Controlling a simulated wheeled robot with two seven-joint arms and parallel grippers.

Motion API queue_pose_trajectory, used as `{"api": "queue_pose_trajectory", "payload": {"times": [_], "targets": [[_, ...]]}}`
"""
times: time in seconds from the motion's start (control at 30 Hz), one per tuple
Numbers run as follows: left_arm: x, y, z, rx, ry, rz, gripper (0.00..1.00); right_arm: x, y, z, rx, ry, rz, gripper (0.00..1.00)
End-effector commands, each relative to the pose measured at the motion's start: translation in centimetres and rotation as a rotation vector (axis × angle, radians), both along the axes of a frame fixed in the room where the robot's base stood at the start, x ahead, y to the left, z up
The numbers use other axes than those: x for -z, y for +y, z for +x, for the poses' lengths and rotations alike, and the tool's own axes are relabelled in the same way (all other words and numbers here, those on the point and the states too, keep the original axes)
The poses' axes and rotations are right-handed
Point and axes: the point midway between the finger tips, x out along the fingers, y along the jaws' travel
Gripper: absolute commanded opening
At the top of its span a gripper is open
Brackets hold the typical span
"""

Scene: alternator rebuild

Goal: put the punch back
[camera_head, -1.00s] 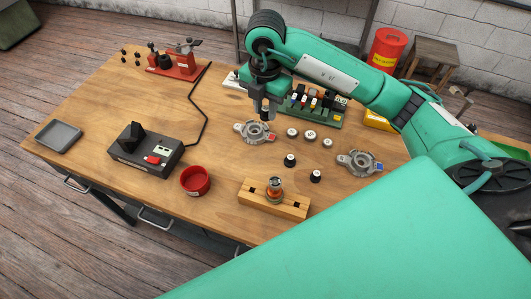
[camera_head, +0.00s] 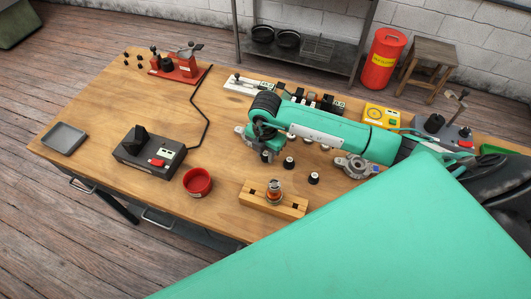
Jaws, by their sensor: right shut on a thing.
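My right gripper (camera_head: 267,157) is low over the middle of the bench, beside a grey alternator housing (camera_head: 242,132) that my arm partly covers. It is shut on what I take to be the punch. My wrist hides most of the jaws, and the punch cannot be made out. The tool rack (camera_head: 338,105) at the back holds several upright tools; my arm hides its front. My left gripper is out of view.
A wooden block with a copper-coloured part (camera_head: 273,191), a red bowl (camera_head: 197,182) and black-and-white pieces (camera_head: 313,178) stand near the front. A second housing (camera_head: 354,166) is at right. A tester (camera_head: 148,153) and grey tray (camera_head: 63,138) are left. Bare wood lies left of centre.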

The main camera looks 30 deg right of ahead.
Motion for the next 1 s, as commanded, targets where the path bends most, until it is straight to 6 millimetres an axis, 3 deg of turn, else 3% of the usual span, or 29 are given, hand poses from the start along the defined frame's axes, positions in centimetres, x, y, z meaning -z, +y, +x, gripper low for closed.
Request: {"api": "queue_pose_trajectory", "payload": {"times": [0.13, 0.5, 0.53, 0.63, 1.0], "targets": [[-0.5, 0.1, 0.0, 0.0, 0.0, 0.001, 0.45, 1.5, 0.0, -0.1, 0.0, 0.001, 0.0, 0.0], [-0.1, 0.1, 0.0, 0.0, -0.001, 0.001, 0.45, 2.0, 0.0, 0.0, 0.0, 0.0, 0.0, 0.0], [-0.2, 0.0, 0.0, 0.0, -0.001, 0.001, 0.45, 2.0, 0.0, 0.0, 0.0, 0.0, 0.0, 0.28], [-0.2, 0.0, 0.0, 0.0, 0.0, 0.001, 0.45, 1.9, 0.0, 0.0, 0.0, 0.0, 0.0, 0.48], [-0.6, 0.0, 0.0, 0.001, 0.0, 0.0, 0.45, 1.4, 0.0, 0.0, 0.0, 0.0, 0.0, 0.48]]}}
